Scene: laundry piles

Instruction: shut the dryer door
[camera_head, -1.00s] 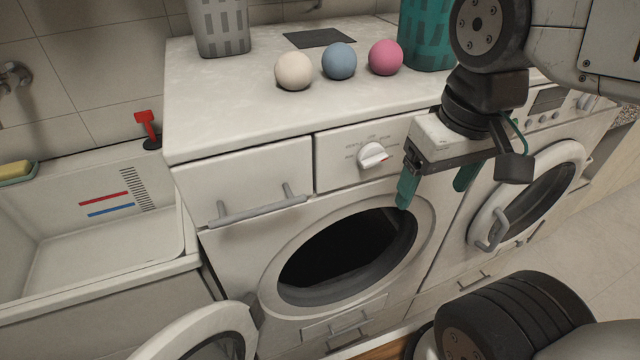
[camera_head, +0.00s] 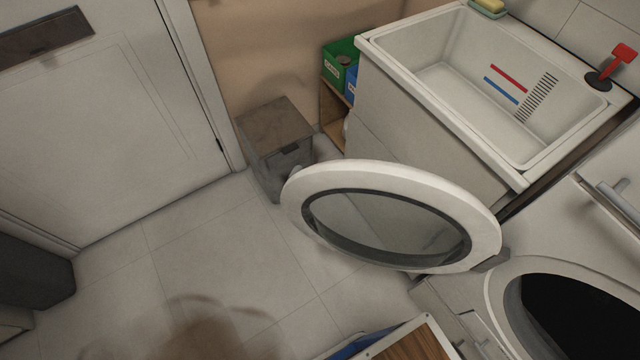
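The dryer door (camera_head: 481,196), a round white ring with a dark-rimmed glass pane, stands wide open. It swings out to the left of the machine on its hinge at the door's right end. The dryer (camera_head: 492,270) is at the lower right, with its dark round opening uncovered and partly cut off by the frame edge. My gripper is outside the present view, so its state and its place relative to the door do not show.
A white sink (camera_head: 437,112) stands behind the open door. A grey bin (camera_head: 272,125) is on the floor left of it, near green and blue boxes (camera_head: 341,66) on a shelf. A wooden-topped surface (camera_head: 408,344) lies at the bottom. Tiled floor (camera_head: 215,235) is clear left of the door.

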